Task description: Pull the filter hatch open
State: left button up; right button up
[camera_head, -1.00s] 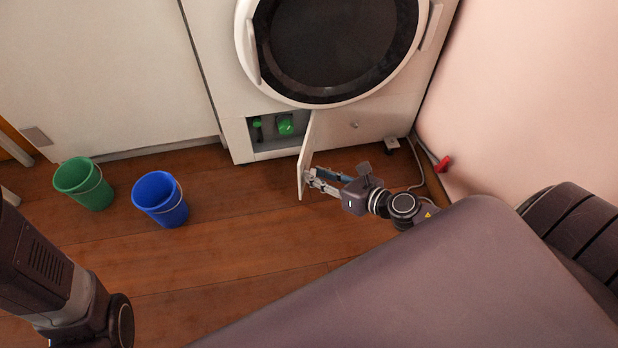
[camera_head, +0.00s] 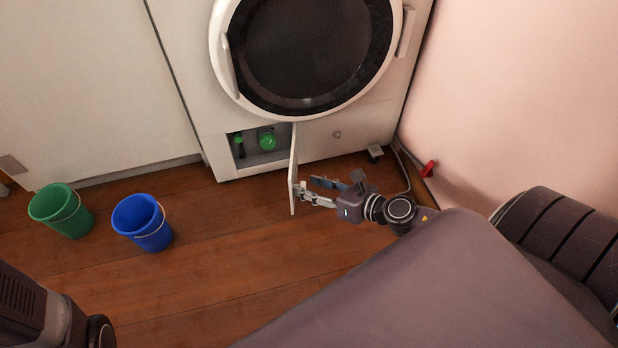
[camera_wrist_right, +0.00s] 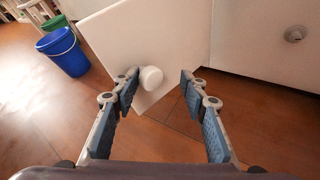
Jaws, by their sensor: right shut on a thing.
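The filter hatch (camera_head: 293,172) is a white panel at the bottom of the white washing machine. It stands swung out from the front, edge-on to the head camera. Its opening (camera_head: 258,145) shows a green round filter cap (camera_head: 267,139) and a smaller green part (camera_head: 239,144). In the right wrist view the knob lies between the fingers, close to the left one. My left arm shows at the lower left; its gripper is out of view.
A green bucket (camera_head: 62,211) and a blue bucket (camera_head: 143,223) stand on the wooden floor at the left. A pink wall (camera_head: 510,90) and a red plug (camera_head: 429,169) with a cable are at the right. Floor between the blue bucket and hatch is clear.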

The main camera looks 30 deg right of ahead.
jog(key=shift+o, duration=0.7)
jog(key=shift+w+d+r, duration=0.25)
jog(key=shift+w+d, duration=0.25)
jog(key=shift+d, duration=0.2)
jog(key=shift+h, duration=0.3)
jog(key=shift+a+r, duration=0.1)
jog(key=shift+s, duration=0.1)
jog(key=f+v, duration=0.1)
jog(key=v, duration=1.1)
jog(key=shift+s+a, duration=0.2)
jog(key=shift+s, duration=0.1)
